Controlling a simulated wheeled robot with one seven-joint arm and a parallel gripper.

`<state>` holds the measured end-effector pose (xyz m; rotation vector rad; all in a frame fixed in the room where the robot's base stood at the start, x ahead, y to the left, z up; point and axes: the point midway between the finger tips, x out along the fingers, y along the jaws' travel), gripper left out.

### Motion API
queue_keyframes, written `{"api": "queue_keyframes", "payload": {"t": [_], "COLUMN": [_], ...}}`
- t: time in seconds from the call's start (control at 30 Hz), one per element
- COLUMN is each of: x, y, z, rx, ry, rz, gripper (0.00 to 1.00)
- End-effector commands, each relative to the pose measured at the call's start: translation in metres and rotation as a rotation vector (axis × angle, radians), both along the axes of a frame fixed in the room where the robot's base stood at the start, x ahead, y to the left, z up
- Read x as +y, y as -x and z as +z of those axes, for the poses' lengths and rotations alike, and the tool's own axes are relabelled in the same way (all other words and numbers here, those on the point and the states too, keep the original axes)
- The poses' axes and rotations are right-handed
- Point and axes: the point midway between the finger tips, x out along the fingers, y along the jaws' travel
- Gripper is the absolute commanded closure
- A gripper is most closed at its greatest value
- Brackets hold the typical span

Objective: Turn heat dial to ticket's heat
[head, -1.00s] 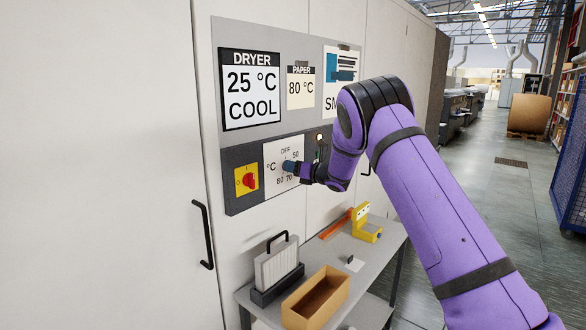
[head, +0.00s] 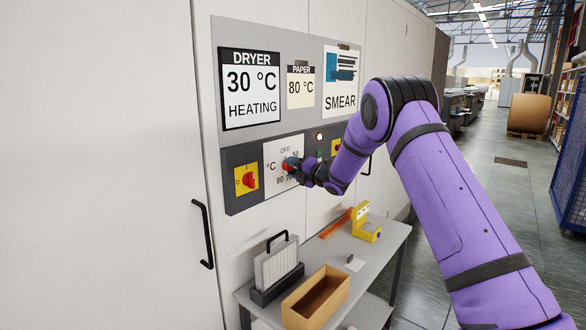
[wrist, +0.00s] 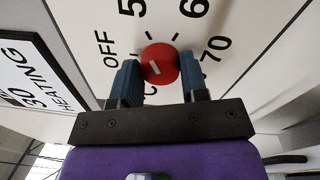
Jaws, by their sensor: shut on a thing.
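The heat dial is a red knob (wrist: 160,63) with a short white mark, on a white scale plate with OFF, 50, 60 and 70 around it in the wrist view. I cannot tell which number the mark points at. In the head view the dial (head: 286,168) is partly covered by my gripper (head: 292,164). In the wrist view the blue fingers of my gripper (wrist: 161,80) are shut on either side of the knob. The paper ticket (head: 300,87) reads 80 °C. The dryer display (head: 251,88) reads 30 °C HEATING.
A red-and-yellow switch (head: 247,180) is left of the dial, and another (head: 336,149) is to its right. A sheet reading SMEAR (head: 341,82) hangs above. Below, a bench (head: 365,262) holds a cardboard box (head: 316,297), a filter-like block (head: 277,268) and a yellow tool (head: 366,229).

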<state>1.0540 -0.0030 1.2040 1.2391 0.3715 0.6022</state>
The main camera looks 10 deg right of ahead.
Motion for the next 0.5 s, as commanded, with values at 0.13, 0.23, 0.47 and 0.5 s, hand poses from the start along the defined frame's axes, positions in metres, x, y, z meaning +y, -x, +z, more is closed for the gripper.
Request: {"api": "queue_keyframes", "payload": {"t": [0.13,0.23,0.47,0.5], "x": [-0.0017,-0.0010,-0.0006,-0.0006], "y": [0.0002,0.0004,0.0005,0.0006], "z": [-0.0013,-0.0016,-0.0020,-0.0020], "rx": [0.082,0.138,0.266,0.289], "ry": [-0.111,-0.189,-0.365,-0.396], "rz": [-0.003,-0.002,-0.001,-0.002], "gripper": [0.83,0.83,0.83,0.83]}}
